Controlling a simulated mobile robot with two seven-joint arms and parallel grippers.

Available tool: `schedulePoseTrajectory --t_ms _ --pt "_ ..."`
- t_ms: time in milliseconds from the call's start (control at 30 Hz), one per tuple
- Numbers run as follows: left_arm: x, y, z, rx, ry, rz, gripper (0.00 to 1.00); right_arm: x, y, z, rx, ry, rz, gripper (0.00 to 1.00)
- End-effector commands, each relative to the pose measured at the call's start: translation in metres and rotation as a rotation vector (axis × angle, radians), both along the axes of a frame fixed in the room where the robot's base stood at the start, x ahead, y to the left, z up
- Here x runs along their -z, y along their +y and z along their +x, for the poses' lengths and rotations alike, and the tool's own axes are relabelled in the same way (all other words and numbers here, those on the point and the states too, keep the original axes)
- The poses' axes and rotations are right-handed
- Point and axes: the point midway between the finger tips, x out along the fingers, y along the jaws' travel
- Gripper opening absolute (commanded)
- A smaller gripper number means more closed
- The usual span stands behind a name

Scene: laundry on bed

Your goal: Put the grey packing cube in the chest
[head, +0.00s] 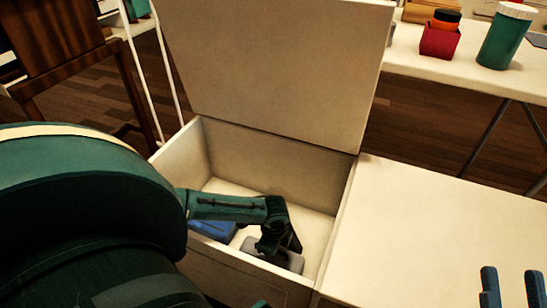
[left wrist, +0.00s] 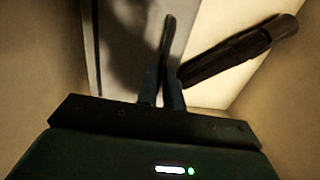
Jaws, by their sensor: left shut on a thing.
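The chest (head: 225,268) is a cream box with its lid (head: 275,70) standing open at the back. The grey packing cube (head: 288,258) is low inside the chest, near its front wall, partly hidden by my left gripper (head: 280,247). My left arm reaches over the left side, and the gripper is shut on the cube. In the left wrist view the fingers (left wrist: 165,92) are close together at a dark strip beside a shadowed grey surface. Whether the cube touches the floor cannot be told. My right gripper (head: 511,287) is at the lower right, fingers apart, nothing visible between them.
A blue item (head: 214,229) lies in the chest left of the cube. A flat cream top (head: 440,225) adjoins the chest on the right. A table behind holds a green jar (head: 505,40) and a red container (head: 439,40). A wooden chair (head: 60,50) stands at left.

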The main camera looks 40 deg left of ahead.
Motion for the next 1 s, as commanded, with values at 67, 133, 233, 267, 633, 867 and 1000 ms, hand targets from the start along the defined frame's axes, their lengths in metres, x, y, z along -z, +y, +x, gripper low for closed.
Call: schedulePoseTrajectory --t_ms 67,133,233,267,633,867,1000 --pt "-0.001 -0.001 0.000 0.000 0.001 -0.001 0.00 0.000 0.000 0.000 0.002 0.002 0.001 0.35" --pt "-0.001 -0.001 0.000 0.000 0.001 -0.001 0.00 0.000 0.000 0.000 0.002 0.003 0.000 0.35" --pt "0.000 0.000 -0.001 0.000 0.002 -0.001 0.11 0.000 0.000 0.000 0.003 0.001 -0.001 0.35" --pt "0.000 0.000 -0.001 0.000 0.002 -0.001 0.13 0.000 -0.001 0.000 0.003 0.001 -0.001 0.35" --pt "0.000 0.000 -0.001 0.000 0.001 0.000 0.30 0.000 -0.001 0.000 0.004 0.001 0.000 0.35" --pt "-0.017 0.000 -0.001 0.000 0.000 0.000 0.30 -0.006 -0.001 0.001 0.005 0.021 -0.002 0.35" --pt "-0.047 -0.002 -0.002 0.000 -0.001 -0.001 0.30 0.015 0.001 -0.007 0.019 0.155 -0.005 0.35"
